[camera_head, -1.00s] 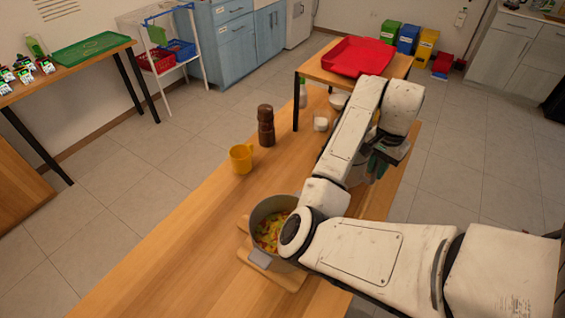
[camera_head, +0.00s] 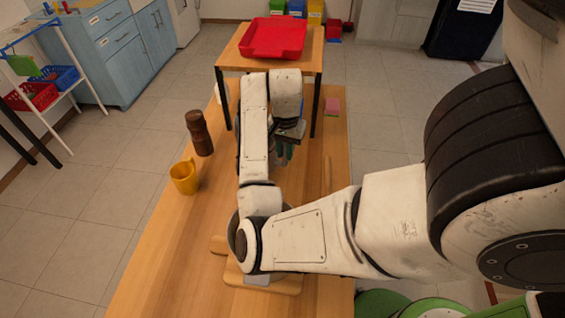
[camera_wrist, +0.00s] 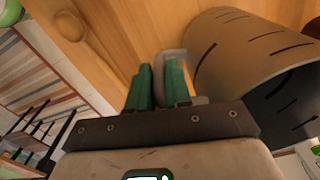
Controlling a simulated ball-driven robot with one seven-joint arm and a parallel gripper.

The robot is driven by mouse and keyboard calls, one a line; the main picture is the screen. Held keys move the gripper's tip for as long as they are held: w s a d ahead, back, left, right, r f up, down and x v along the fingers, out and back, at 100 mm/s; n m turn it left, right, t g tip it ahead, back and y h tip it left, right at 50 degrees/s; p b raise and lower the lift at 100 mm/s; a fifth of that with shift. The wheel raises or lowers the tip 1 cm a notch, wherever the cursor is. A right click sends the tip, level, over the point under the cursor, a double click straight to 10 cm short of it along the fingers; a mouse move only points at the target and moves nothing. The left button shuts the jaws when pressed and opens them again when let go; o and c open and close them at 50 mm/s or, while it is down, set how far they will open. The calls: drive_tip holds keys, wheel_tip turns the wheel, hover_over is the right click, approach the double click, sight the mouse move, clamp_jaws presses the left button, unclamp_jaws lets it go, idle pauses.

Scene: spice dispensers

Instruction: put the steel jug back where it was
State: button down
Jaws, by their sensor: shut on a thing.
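The steel jug (camera_wrist: 240,50) fills the right of the wrist view as a grey cylinder with dark slot-like marks. Its open mouth faces right in that view. My gripper (camera_wrist: 158,85) has green fingers on either side of the jug's handle and is shut on it. In the head view my gripper (camera_head: 285,150) is above the wooden counter (camera_head: 150,270), in front of the small raised table. My arm hides most or all of the jug there, so I cannot tell whether its base touches the counter.
A yellow mug (camera_head: 183,179) and a brown mill (camera_head: 199,134) stand left of my arm. A pot, mostly hidden by my arm, is on a wooden board (camera_head: 285,286). A red tray (camera_head: 272,38) lies on the raised table (camera_head: 230,60). A pink block (camera_head: 332,106) lies at right.

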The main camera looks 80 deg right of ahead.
sight(285, 159)
drive_tip(key=shift+f+b, duration=0.9)
drive_tip(key=shift+f, duration=0.95)
drive_tip(key=shift+f, duration=0.15)
drive_tip(key=c, duration=1.1)
unclamp_jaws()
drive_tip(key=shift+o, duration=0.2)
wheel_tip(285, 159, up, 12)
drive_tip(key=p, duration=0.5)
